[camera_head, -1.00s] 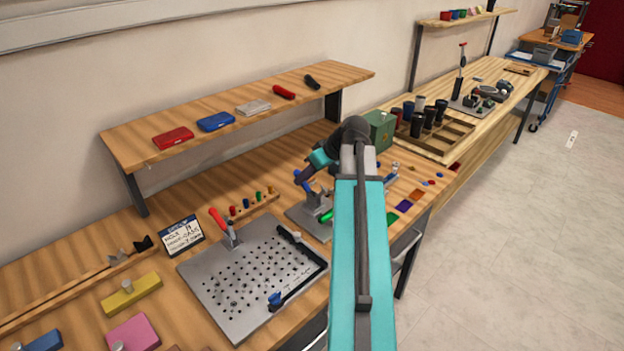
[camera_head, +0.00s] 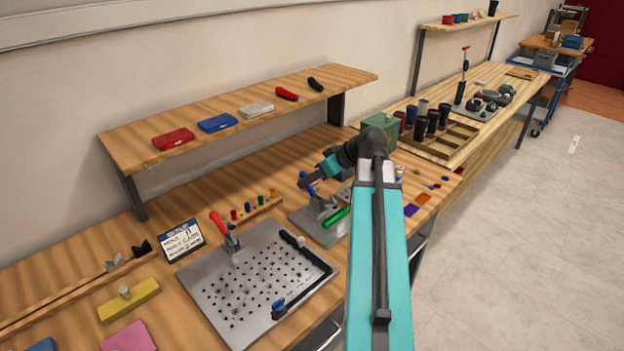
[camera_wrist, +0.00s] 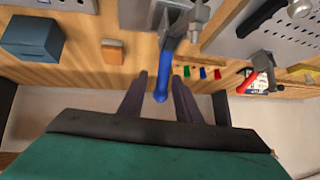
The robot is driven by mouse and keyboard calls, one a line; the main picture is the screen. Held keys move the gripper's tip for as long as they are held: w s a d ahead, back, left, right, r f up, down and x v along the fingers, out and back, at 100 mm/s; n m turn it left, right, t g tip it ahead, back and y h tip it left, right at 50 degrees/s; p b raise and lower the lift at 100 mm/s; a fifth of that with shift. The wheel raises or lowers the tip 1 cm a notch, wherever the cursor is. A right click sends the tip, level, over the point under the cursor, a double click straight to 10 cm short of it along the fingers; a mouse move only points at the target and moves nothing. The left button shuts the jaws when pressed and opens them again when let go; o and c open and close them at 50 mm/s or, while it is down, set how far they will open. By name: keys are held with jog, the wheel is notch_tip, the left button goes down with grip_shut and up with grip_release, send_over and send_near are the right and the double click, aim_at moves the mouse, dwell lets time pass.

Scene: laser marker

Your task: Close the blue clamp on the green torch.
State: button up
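The blue clamp (camera_head: 302,177) has a blue handle standing up from a grey metal base plate on the bench. The green torch (camera_head: 336,217) lies low at the clamp, at the front of that plate. My gripper (camera_head: 309,181) is at the clamp's handle, with its fingers partly overlapping it in the head view. In the wrist view the blue handle (camera_wrist: 161,88) lies between the two dark fingers of my gripper (camera_wrist: 158,92). The fingers are apart, with gaps on both sides of the handle. The torch is not clear in the wrist view.
A perforated plate (camera_head: 225,290) with a red-handled clamp (camera_head: 220,224) stands left of the blue clamp. A rack of small coloured pegs (camera_head: 254,208) is behind. A green box (camera_head: 378,125) stands behind my arm. The shelf (camera_head: 245,93) runs above the bench.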

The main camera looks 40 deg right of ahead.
jog(key=shift+a+f, duration=0.1)
jog(key=shift+a, duration=0.05)
jog(key=b+v, duration=0.2)
jog(key=v, duration=1.1)
jog(key=shift+r, duration=0.4)
jog(key=shift+s, duration=0.1)
